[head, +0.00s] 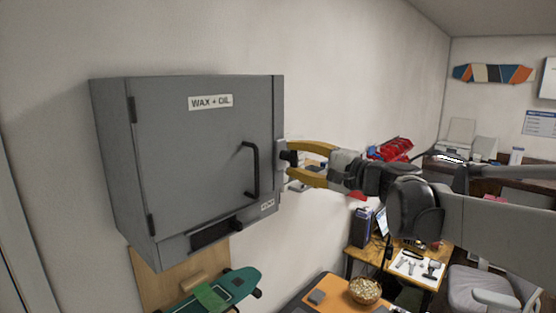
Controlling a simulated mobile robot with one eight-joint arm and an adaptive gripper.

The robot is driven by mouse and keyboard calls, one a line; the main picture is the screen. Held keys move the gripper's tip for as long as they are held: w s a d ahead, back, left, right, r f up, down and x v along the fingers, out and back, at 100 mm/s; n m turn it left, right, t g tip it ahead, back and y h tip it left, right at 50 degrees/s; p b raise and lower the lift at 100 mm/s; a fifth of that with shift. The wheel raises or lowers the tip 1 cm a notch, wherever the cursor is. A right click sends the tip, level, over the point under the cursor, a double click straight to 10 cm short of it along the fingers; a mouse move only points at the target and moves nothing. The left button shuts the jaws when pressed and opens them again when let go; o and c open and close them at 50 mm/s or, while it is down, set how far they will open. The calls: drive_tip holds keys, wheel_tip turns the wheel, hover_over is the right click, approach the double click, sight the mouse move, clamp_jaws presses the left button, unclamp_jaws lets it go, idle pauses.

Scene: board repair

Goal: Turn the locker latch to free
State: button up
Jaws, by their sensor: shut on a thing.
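The grey wall locker (180,150) hangs at the left of the head view, with a "WAX + OIL" label on its door. Its door looks closed, and a black bar handle (252,170) is on the door's right part. The locker latch (287,157) is a small dark piece at the locker's right side. My gripper (290,162) comes in from the right, with its yellow fingers shut on the latch, one above and one below. The fingertips partly hide the latch, and I cannot tell its exact turn.
Below the locker is a green skateboard (215,290) against a wooden panel. A low table with an orange mat (325,292) and a bowl (365,290) stands at the bottom. Behind are a desk with tools (418,266), a grey chair (480,290) and a red item (392,149).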

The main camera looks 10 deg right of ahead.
idle(0.5)
drive_tip(key=o, duration=1.2)
drive_tip(key=v, duration=1.2)
